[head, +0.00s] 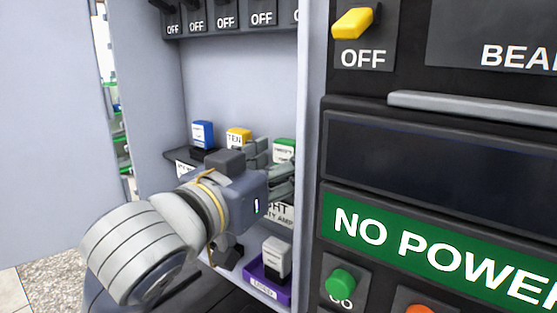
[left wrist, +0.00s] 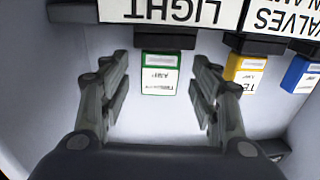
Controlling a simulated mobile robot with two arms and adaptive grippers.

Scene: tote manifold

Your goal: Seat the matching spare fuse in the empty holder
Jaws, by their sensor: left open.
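A green-and-white fuse (head: 284,149) stands on the cabinet's inner shelf, partly hidden by my left gripper (head: 272,166). In the left wrist view the green fuse (left wrist: 160,73) shows between the spread fingers of my left gripper (left wrist: 161,63), below a label reading LIGHT (left wrist: 170,10); no finger visibly touches it. A yellow fuse (head: 238,138) marked TEN and a blue fuse (head: 202,134) stand to its left on the shelf. A white-and-grey fuse (head: 275,257) stands in a purple tray (head: 257,284) lower down. I cannot make out an empty holder. My right gripper is out of view.
A row of black OFF switches (head: 226,15) is above the shelf. On the right, a dark panel carries a yellow switch (head: 352,23), a green GO button (head: 341,282) and a green NO POWER sign (head: 440,250). The cabinet's side post (head: 312,100) stands close to my left gripper.

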